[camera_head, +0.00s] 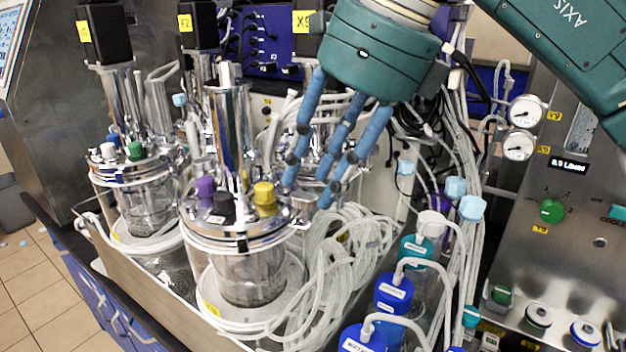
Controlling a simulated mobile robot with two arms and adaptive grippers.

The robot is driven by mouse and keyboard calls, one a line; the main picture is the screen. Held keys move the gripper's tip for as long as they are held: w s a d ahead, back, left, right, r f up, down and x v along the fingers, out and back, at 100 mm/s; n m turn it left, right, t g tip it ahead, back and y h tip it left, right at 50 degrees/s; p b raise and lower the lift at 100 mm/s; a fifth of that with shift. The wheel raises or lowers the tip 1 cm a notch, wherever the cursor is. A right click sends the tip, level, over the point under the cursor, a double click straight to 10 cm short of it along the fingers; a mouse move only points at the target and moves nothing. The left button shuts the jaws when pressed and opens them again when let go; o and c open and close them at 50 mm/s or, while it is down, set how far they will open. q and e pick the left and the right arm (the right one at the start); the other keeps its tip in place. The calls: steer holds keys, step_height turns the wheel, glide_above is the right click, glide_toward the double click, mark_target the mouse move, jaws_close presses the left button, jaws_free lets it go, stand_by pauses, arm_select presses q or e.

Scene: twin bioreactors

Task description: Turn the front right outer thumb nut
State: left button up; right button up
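The front glass bioreactor vessel (250,278) stands left of centre with a shiny metal head plate (231,232). Purple, black and yellow caps (264,193) sit on the plate. A small metal fitting (303,202) sticks out at the plate's right edge; I cannot tell if it is the outer thumb nut. My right gripper (312,186) reaches down from the top right, its blue fingers apart and pointing down just right of the yellow cap. I see nothing between the fingers, and contact is not clear. They hide part of the equipment behind. My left gripper is not in view.
A second vessel (150,212) stands behind on the left. Coiled clear tubing (335,275) lies right of the front vessel. Blue-capped bottles (393,292) stand at the front right. A metal control panel (560,255) with gauges and knobs is at the far right.

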steer(key=v, duration=1)
steer(key=shift+d, duration=0.15)
